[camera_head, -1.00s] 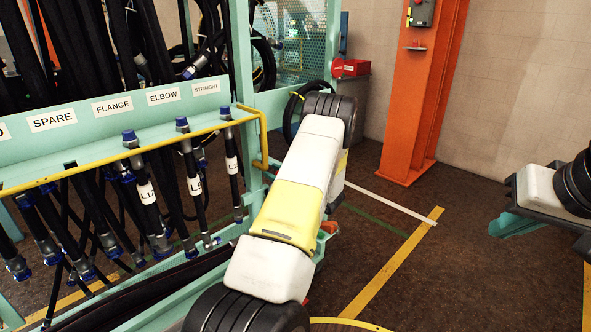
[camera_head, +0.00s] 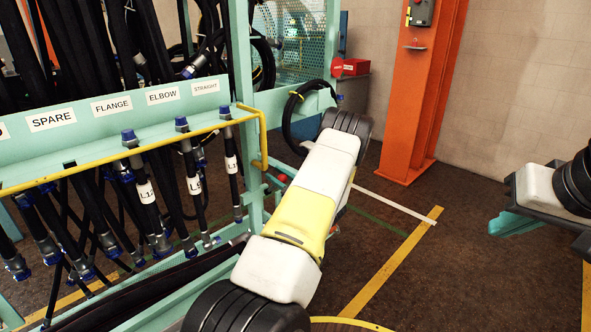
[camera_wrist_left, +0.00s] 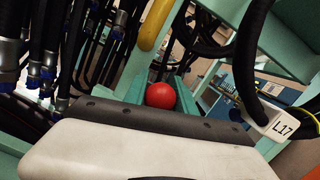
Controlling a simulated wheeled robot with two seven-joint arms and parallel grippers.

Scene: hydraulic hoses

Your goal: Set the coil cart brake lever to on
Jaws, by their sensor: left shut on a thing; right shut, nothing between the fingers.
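The brake lever's red ball knob (camera_wrist_left: 160,95) sits between the teal fingers of my left gripper (camera_wrist_left: 163,92) in the left wrist view. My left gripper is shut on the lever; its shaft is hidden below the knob. In the head view, a red knob (camera_head: 282,178) shows just left of my white and yellow left arm, beside the teal rack post. That arm hides most of the left gripper and the cart there. My right gripper (camera_head: 514,224) is shut and empty at the right edge, over open floor.
The teal hose rack (camera_head: 150,107) with a yellow rail (camera_head: 130,148) and several hanging hoses fills the left. A looped black hose (camera_head: 290,125) hangs behind my left arm. An orange column (camera_head: 420,95) stands at the back. Floor right of my left arm is clear.

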